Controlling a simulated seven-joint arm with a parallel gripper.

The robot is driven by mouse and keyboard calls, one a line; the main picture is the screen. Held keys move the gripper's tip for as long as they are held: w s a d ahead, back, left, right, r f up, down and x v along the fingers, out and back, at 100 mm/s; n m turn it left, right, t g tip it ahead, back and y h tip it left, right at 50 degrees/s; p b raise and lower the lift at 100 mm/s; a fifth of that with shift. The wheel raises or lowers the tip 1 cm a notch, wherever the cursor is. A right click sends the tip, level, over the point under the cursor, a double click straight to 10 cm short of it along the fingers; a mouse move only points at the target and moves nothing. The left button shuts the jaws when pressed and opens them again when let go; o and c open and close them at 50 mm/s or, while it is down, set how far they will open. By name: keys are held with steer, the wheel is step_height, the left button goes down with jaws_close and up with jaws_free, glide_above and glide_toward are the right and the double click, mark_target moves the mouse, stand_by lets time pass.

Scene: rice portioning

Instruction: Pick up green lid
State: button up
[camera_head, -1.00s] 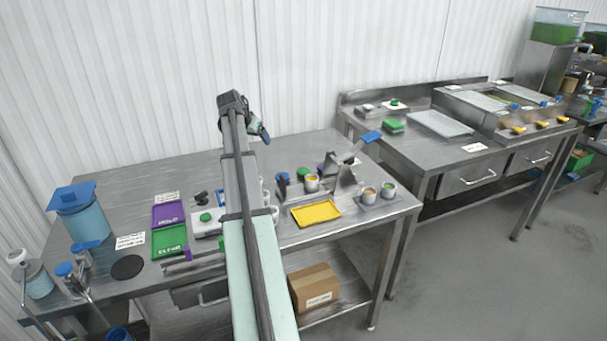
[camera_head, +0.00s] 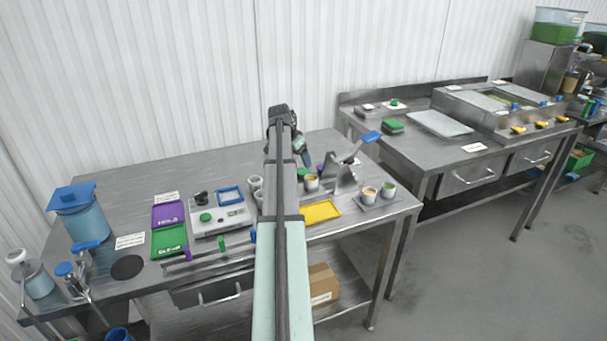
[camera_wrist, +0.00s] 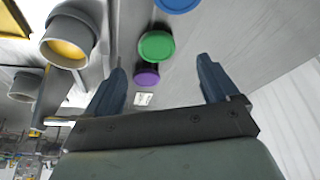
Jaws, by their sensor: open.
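The green lid (camera_wrist: 156,46) is a round disc on the steel table in the wrist view, between a blue lid (camera_wrist: 178,4) and a purple lid (camera_wrist: 146,76). In the head view the green lid (camera_head: 303,172) is a small patch beside my arm, partly hidden. My gripper (camera_wrist: 161,65) is open and empty. Its two blue fingers appear on either side of the green and purple lids in the wrist view, apart from them. In the head view my gripper (camera_head: 305,154) is above the back of the table.
A grey cup with yellow contents (camera_wrist: 68,42) is left of the lids in the wrist view. In the head view, a steel stand (camera_head: 340,172), a yellow tray (camera_head: 321,212) and a scale (camera_head: 222,222) are nearby. The table's back left is clear.

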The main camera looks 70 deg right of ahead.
mark_target(303, 172)
steer(key=shift+a+x, duration=0.15)
steer(key=shift+x, duration=1.45)
steer(key=shift+a+x, duration=0.15)
steer(key=shift+x, duration=1.4)
steer(key=shift+s+f, duration=0.1)
steer(key=shift+s, duration=0.1)
steer(key=shift+c, duration=0.2)
steer(key=c, duration=1.1)
